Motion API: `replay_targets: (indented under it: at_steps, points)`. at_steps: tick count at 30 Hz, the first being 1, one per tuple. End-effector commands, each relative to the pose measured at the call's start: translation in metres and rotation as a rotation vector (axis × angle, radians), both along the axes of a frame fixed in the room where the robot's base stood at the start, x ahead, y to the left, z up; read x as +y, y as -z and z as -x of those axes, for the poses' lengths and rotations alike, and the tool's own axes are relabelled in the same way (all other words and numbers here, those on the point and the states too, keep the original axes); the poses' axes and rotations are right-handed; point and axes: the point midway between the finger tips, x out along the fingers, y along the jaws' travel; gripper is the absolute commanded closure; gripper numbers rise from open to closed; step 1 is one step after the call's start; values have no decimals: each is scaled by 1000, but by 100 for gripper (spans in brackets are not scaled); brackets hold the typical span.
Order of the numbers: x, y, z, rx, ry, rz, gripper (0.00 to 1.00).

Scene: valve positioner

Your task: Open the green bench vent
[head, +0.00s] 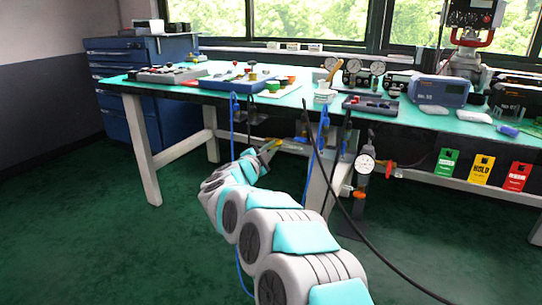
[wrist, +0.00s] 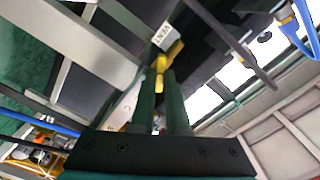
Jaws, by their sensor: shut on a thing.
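A yellow valve handle (wrist: 174,52) shows in the wrist view beside a white tag (wrist: 163,35) reading VENT. My gripper (wrist: 161,77) has its two dark green fingers close together, with a yellow part of the handle between their tips. In the head view my gripper (head: 264,150) reaches under the bench's front edge, at small yellow fittings (head: 287,142). No green vent handle can be made out. The valve body behind the fingers is mostly hidden.
Blue hoses (head: 322,130) and a black cable hang from the green-topped bench (head: 290,100) near my arm. A pressure gauge (head: 365,164) with a red handle is to the right. Green, yellow and red tags (head: 481,169) hang further right. Open floor lies left.

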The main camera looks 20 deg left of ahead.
Motion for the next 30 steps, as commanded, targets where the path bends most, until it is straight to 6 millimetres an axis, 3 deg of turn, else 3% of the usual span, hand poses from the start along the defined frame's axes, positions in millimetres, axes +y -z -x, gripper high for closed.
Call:
replay_targets:
  at_steps: [15,30]
  points:
    - [0,6,0,-32,0,-432,100]
    - [-1,3,0,-45,3,-594,100]
